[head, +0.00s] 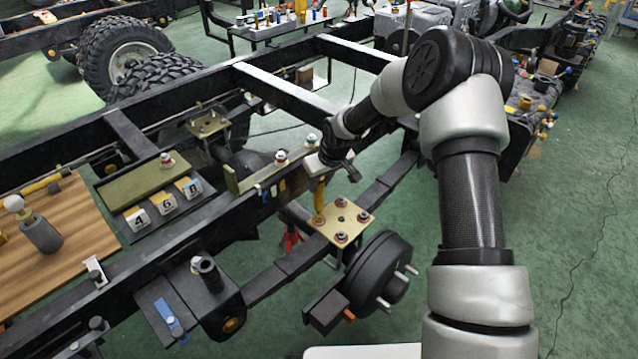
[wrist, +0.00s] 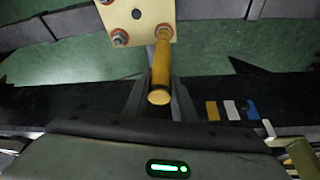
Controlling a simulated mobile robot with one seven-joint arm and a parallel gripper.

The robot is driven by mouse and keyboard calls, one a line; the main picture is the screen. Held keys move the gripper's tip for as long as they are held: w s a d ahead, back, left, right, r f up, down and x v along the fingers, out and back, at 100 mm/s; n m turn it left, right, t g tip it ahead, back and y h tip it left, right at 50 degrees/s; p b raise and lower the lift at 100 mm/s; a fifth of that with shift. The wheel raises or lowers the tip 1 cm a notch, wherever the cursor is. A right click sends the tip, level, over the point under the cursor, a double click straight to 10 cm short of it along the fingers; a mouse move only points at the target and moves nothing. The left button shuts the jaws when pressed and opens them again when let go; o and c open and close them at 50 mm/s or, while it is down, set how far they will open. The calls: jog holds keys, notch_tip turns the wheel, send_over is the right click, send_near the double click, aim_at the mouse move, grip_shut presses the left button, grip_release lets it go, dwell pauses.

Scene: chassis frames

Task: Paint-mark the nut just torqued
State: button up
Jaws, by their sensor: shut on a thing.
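A tan square plate (head: 345,222) with a nut near each corner lies on the leaf spring beside the frame rail. My gripper (head: 321,180) is shut on a yellow paint marker (head: 319,202), held upright above the plate's left corner. In the wrist view the marker (wrist: 161,68) stands between the grey fingers (wrist: 158,105). Its far end overlaps a corner nut (wrist: 163,31); I cannot tell whether they touch. Another nut (wrist: 120,37) shows to its left, reddish around its base. Which nut was torqued, and any fresh paint on it, I cannot tell.
The black frame rail (head: 215,222) runs close beside my gripper. Coloured tags (wrist: 231,110) sit on it. A wheel hub (head: 378,275) with studs is just below the plate. A tray with numbered cards (head: 163,204) and a wooden board (head: 75,235) lie left.

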jog(key=shift+r, duration=0.45)
jog(key=shift+r+p, duration=1.75)
jog(key=shift+r, duration=0.75)
